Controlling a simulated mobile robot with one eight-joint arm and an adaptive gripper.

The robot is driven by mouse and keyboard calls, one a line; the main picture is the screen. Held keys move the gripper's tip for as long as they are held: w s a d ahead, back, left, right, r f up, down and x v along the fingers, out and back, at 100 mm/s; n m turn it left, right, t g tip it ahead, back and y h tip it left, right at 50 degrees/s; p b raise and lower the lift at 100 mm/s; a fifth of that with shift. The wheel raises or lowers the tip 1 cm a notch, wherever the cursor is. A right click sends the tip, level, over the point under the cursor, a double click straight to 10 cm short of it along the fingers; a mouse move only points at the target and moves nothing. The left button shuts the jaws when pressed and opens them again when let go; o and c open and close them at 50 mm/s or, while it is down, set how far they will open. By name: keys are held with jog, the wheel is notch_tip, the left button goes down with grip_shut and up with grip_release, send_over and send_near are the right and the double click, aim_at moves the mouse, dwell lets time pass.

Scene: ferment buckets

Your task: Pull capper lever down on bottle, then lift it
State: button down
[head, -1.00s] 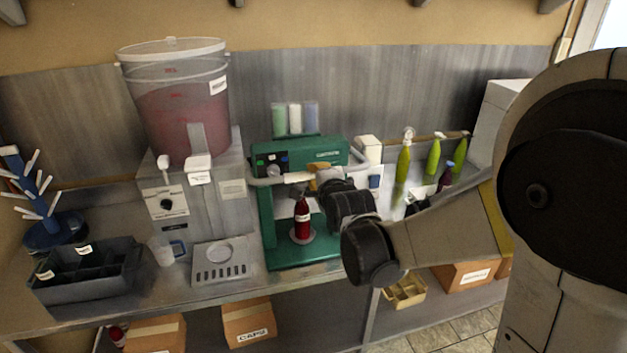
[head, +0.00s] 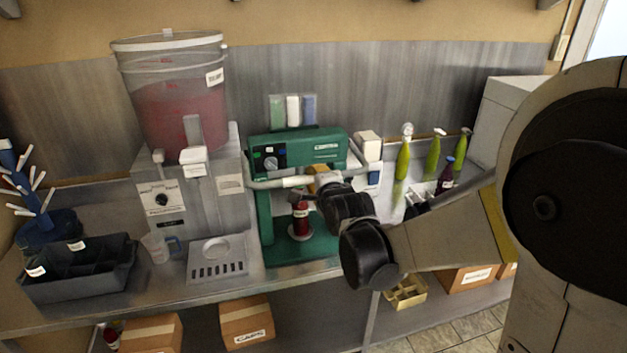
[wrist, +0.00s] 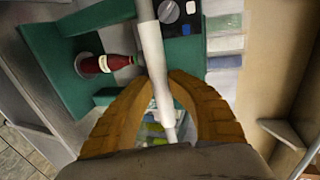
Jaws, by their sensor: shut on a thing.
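The green bench capper (head: 322,144) stands on the counter with a pale lever bar (head: 285,183) across its front. A dark red bottle (head: 301,220) with a white label stands upright on the capper's base, under the lever. It also shows in the wrist view (wrist: 120,62), left of the lever. My gripper (head: 318,177) is shut on the lever, right of its middle in the head view. In the wrist view its tan fingers (wrist: 164,84) close around the pale bar (wrist: 151,45). The bottle's top is partly hidden in the head view.
Left of the capper stands a dispenser with a red-filled bucket (head: 178,105). A drip tray (head: 217,262), a jug (head: 158,247) and a dark crate (head: 80,268) are on the counter. Several green bottles (head: 402,160) stand right, behind my arm. A white box (head: 368,148) is beside the capper.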

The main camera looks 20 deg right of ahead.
jog(key=c, duration=1.3)
grip_release()
jog(key=shift+f, duration=0.25)
jog(key=shift+o, duration=0.2)
jog(key=shift+w, duration=0.2)
jog(key=shift+s, duration=0.15)
jog(key=v, duration=1.2)
